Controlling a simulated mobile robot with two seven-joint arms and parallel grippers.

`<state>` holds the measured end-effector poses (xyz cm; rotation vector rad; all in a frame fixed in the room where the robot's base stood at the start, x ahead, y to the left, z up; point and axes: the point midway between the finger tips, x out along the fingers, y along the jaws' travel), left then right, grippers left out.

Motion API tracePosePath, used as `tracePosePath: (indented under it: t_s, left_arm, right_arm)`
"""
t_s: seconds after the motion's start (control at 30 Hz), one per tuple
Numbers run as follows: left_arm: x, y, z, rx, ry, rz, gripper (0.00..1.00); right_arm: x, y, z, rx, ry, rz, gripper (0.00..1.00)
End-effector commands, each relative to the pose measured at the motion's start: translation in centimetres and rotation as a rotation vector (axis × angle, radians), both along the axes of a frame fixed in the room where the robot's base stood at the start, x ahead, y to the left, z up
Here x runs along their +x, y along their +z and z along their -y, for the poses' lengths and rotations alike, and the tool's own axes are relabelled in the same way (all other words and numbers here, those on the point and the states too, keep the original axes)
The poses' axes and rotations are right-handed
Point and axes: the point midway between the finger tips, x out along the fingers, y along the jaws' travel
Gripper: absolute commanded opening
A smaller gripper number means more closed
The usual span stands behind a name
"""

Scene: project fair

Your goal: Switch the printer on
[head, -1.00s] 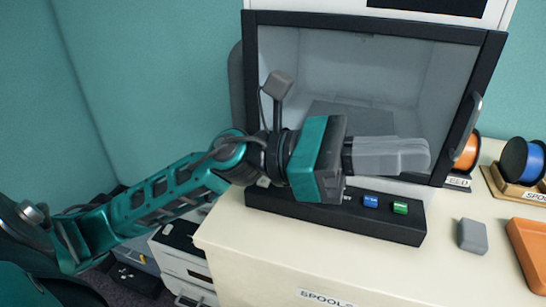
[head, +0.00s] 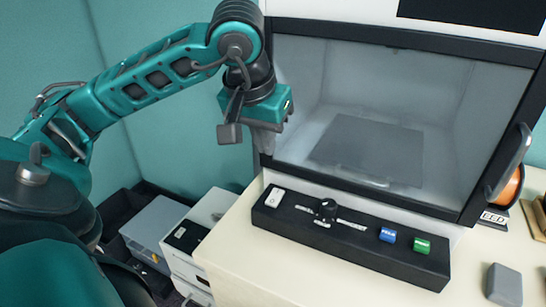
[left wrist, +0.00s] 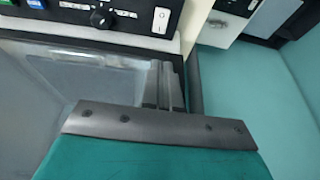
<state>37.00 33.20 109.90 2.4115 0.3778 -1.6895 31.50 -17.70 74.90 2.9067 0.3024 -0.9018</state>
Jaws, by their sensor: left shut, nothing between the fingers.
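The printer (head: 400,58) is a dark-framed enclosure with a clear front door, a grey bed (head: 366,145) inside. Its black control panel (head: 355,236) runs along the front at the bottom. A white rocker switch (head: 274,196) sits at the panel's left end; the left wrist view shows it near the top (left wrist: 160,20). A black dial (head: 328,210), a blue button (head: 387,235) and a green button (head: 421,245) follow to the right. My left gripper (head: 268,150) is shut and empty, pointing down by the printer's left edge, above and apart from the switch. My right gripper is not in view.
The cream table top (head: 300,272) is clear in front of the panel. A grey block (head: 504,284) lies at the right, near an orange spool (head: 509,190). A door handle (head: 511,160) sticks out on the right. White drawers (head: 190,240) stand below left.

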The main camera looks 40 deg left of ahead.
Motion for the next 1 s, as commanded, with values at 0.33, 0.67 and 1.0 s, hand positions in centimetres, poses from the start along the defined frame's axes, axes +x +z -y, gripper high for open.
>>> tracePosePath:
  t_s: [0.33,0.67,1.0]
  left_arm:
    - [2.2,-7.0,-0.6,-0.005,0.000,-0.007,0.00]
    - [3.2,-11.7,-0.9,-0.004,-0.001,-0.004,0.00]
    - [3.3,-12.3,-1.0,-0.005,0.000,-0.001,0.00]
  right_arm:
    - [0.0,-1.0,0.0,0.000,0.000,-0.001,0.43]
    - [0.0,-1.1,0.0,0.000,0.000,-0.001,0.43]
    - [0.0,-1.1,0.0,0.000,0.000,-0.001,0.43]
